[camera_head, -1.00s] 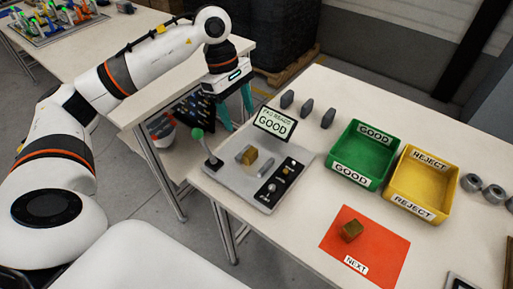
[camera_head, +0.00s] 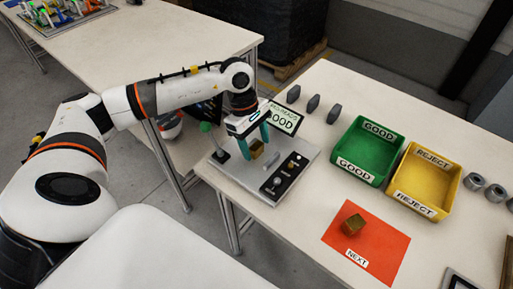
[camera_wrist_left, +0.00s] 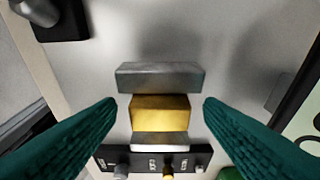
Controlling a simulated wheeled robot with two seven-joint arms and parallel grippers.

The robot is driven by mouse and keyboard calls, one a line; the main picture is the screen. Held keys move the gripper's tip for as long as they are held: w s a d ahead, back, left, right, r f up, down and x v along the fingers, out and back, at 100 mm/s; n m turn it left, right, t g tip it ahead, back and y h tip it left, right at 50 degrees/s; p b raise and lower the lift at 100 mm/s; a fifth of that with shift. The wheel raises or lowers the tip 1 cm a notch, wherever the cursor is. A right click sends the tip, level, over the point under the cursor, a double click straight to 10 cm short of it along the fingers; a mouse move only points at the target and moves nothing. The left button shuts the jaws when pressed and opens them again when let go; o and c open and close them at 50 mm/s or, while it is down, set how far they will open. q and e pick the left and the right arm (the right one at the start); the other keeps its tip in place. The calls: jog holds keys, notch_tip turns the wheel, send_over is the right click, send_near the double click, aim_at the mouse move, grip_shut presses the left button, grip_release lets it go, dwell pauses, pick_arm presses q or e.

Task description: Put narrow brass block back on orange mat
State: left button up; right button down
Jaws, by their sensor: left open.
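A brass block (camera_head: 257,149) sits in the grey test fixture on the near table. In the wrist view the brass block (camera_wrist_left: 160,113) lies between a grey metal bar and a paler metal piece. My left gripper (camera_head: 254,142) is open above it, with one teal finger (camera_wrist_left: 65,135) to each side of the block and a gap between. I cannot tell from these views which block is the narrower. My right gripper is not in view.
The fixture has a green-knobbed lever (camera_head: 207,128), a control panel (camera_head: 285,176) and a tilted screen (camera_head: 286,118) reading GOOD, partly hidden by the gripper. A green GOOD bin (camera_head: 368,181) and a yellow REJECT bin (camera_head: 459,187) stand to the right. Grey parts stand behind.

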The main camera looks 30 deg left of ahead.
aim_at(256, 145)
pick_arm(q)
jog(key=c, duration=1.3)
notch_tip(256, 145, up, 10)
jog(key=shift+b, duration=0.35)
